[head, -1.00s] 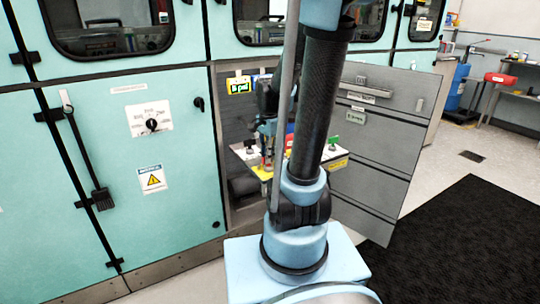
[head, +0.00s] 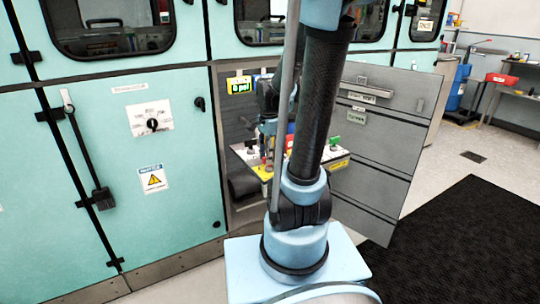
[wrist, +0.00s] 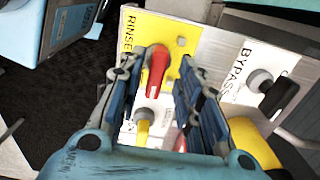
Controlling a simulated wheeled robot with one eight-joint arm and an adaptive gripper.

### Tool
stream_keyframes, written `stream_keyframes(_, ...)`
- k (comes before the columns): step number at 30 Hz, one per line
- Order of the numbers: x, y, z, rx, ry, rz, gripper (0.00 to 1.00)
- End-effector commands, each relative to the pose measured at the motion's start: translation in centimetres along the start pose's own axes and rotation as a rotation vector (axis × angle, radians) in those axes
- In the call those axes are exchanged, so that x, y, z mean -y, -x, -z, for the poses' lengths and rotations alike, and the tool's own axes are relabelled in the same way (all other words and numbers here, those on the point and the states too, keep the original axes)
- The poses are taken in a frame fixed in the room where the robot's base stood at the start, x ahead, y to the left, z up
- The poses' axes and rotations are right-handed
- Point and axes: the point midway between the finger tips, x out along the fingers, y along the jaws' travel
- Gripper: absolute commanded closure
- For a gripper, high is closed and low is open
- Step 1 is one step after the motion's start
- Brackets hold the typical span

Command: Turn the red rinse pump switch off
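The red rinse pump switch (wrist: 157,68) has a red lever on a yellow plate (wrist: 134,30) lettered "RINSE" in the wrist view. My gripper (wrist: 172,62) is open, with one finger on each side of the red lever. I cannot tell whether either finger touches it. In the head view my gripper (head: 268,148) is over the small switch panel (head: 338,164), partly hidden behind my own arm. The red lever cannot be made out there.
A black-handled switch (wrist: 275,93) on a white "BYPASS" plate is to the right in the wrist view. A yellow-handled switch (wrist: 143,127) is below the red one. An open grey door (head: 375,145) stands right of the panel, and teal cabinets (head: 100,110) stand left.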

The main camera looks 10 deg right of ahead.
Motion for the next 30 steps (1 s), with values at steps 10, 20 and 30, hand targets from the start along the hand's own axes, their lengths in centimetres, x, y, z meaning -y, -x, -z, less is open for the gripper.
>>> stream_keyframes(10,-0.1,0.2,0.1,-0.002,0.000,-0.001,0.67)
stream_keyframes(20,0.0,3.6,0.1,-0.002,0.000,-0.002,0.67)
stream_keyframes(30,0.1,8.2,0.1,-0.001,0.000,-0.002,0.67)
